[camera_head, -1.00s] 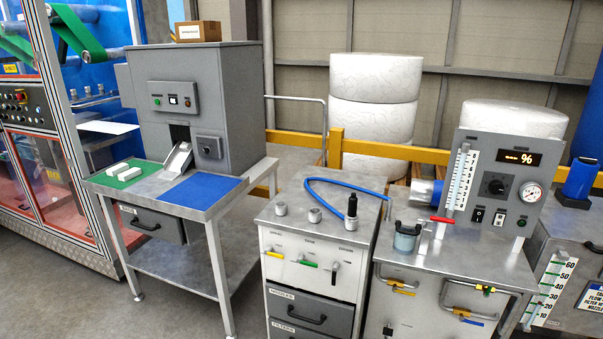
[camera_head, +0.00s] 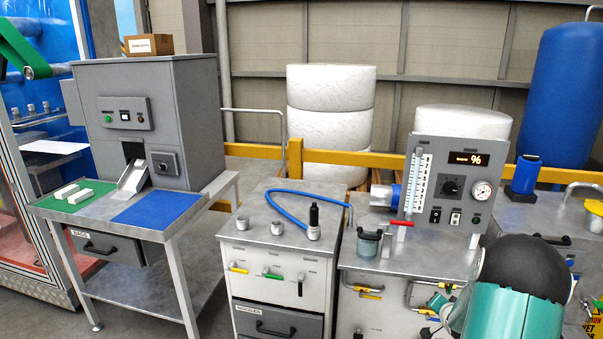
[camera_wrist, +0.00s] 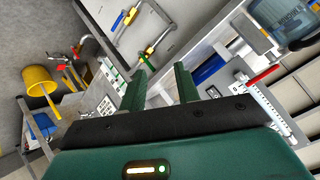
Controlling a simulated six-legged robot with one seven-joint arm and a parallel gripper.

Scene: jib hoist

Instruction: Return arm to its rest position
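My gripper (camera_wrist: 160,80) shows in the wrist view as two green fingers set apart with an empty gap between them. Nothing is held. It hangs tilted above the cabinet fronts and floor, with the panel to its right. In the head view my teal and black arm comes in at the lower right, in front of the steel cabinet with the gauge panel (camera_head: 455,185). The gripper's fingertips cannot be made out clearly there.
A cabinet (camera_head: 262,262) carries a blue hose (camera_head: 290,205), fittings and a black nozzle (camera_head: 314,215). A clear cup (camera_head: 368,243) and red-handled valve (camera_head: 402,223) stand near the panel. A grey machine (camera_head: 150,120) with a blue mat (camera_head: 165,209) is left. The wrist view shows a yellow bucket (camera_wrist: 40,88).

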